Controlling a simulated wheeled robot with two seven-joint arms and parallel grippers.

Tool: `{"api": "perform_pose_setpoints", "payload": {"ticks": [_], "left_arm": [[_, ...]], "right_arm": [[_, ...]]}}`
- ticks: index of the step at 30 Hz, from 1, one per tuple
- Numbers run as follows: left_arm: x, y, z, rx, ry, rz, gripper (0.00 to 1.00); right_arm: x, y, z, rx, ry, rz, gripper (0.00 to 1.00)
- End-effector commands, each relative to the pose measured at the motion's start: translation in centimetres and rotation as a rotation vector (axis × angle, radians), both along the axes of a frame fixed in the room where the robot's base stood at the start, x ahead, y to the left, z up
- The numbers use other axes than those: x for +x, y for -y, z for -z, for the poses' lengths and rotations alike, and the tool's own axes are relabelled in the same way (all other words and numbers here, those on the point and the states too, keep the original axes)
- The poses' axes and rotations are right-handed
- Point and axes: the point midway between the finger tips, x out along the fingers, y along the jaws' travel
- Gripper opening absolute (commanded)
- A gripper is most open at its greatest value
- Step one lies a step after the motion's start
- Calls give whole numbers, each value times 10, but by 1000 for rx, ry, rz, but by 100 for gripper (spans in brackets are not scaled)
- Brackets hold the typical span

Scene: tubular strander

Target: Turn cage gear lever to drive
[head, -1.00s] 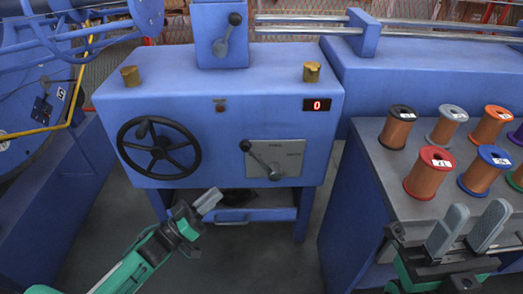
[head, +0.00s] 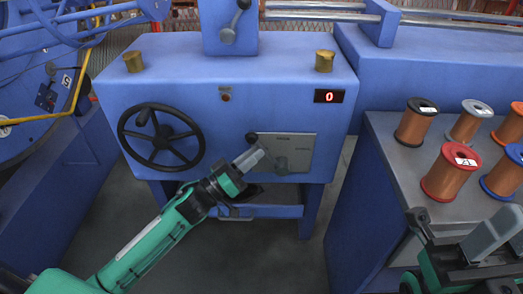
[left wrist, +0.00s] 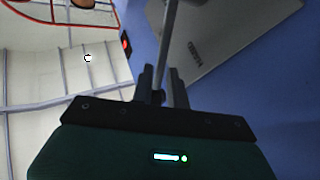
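The grey lever plate (head: 303,150) is on the front of the blue machine, with a dark round lever knob (head: 252,138) at its upper left. My left gripper (head: 250,158) is just below the knob, in front of the plate, and hides most of the lever arm. In the left wrist view, a grey rod (left wrist: 169,35), apparently the lever, runs down between the two spaced fingers (left wrist: 162,86); I cannot tell if they touch it. My right gripper (head: 492,240) is open and empty at the lower right.
A black handwheel (head: 160,136) is left of the plate. A second lever (head: 236,22) is on the upper blue box. A red display (head: 329,96) reads 0. Several wire spools, including a red one (head: 451,172), stand on the right-hand table (head: 385,150).

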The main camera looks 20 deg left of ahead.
Motion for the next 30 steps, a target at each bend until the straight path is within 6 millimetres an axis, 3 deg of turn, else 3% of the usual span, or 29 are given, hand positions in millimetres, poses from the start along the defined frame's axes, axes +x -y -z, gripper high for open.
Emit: {"api": "perform_pose_setpoints", "payload": {"ticks": [9,20,23,30], "left_arm": [[22,16,-10,1,0,0,16],[24,18,-11,1,-1,-1,16],[24,18,-11,1,-1,-1,0],[24,18,-11,1,-1,-1,0]], "right_arm": [[1,-5,-2,-2,12,-16,36],[1,-5,-3,0,15,-17,36],[1,-5,-3,1,15,-17,36],[2,-5,-3,0,12,-15,36]]}}
